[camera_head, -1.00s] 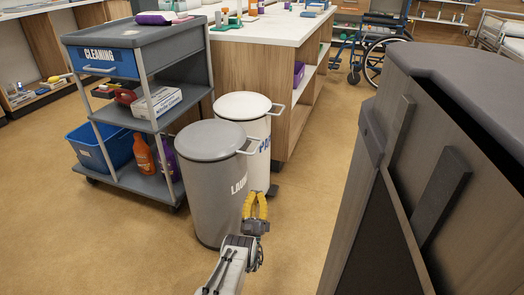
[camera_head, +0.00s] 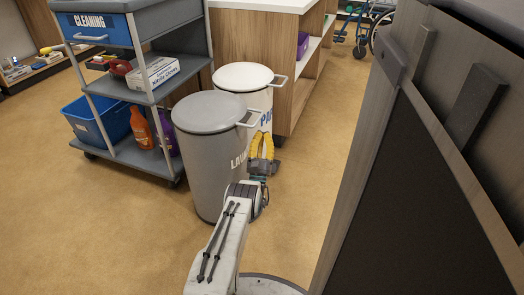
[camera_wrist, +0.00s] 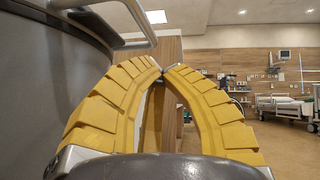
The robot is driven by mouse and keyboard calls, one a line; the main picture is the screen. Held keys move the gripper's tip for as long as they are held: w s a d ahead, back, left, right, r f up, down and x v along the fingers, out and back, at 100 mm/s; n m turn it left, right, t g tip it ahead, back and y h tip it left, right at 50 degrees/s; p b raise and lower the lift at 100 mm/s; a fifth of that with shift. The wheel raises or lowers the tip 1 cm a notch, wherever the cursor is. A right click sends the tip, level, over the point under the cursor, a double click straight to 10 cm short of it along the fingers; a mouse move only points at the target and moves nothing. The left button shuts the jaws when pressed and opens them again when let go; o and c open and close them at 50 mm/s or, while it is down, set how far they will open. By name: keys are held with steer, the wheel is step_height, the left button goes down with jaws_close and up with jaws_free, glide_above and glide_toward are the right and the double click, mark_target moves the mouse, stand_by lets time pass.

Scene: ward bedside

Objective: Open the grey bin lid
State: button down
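The grey bin (camera_head: 208,165), with lettering on its side, stands upright with its grey lid (camera_head: 208,112) down. A pale loop handle (camera_head: 249,119) sticks out from the lid's right side. My gripper (camera_head: 262,136) is at the bin's right side, a little below the handle and apart from it. In the wrist view, the yellow fingertips (camera_wrist: 162,70) meet with nothing between them. There the grey bin wall (camera_wrist: 45,80) fills the left, and the handle (camera_wrist: 122,38) is above the left finger.
A white bin (camera_head: 243,76) with its own handle stands just behind the grey one. A cleaning trolley (camera_head: 130,100) is to the left. A wooden counter (camera_head: 250,45) is behind. A dark-panelled cabinet (camera_head: 410,180) is close on the right. Floor is free at front left.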

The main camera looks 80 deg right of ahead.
steer(key=shift+w+r+t, duration=0.15)
steer(key=shift+w+r, duration=0.05)
steer(key=shift+r, duration=0.6)
steer(key=shift+w+r+t, duration=0.15)
steer(key=shift+r, duration=0.6)
steer(key=shift+r, duration=0.15)
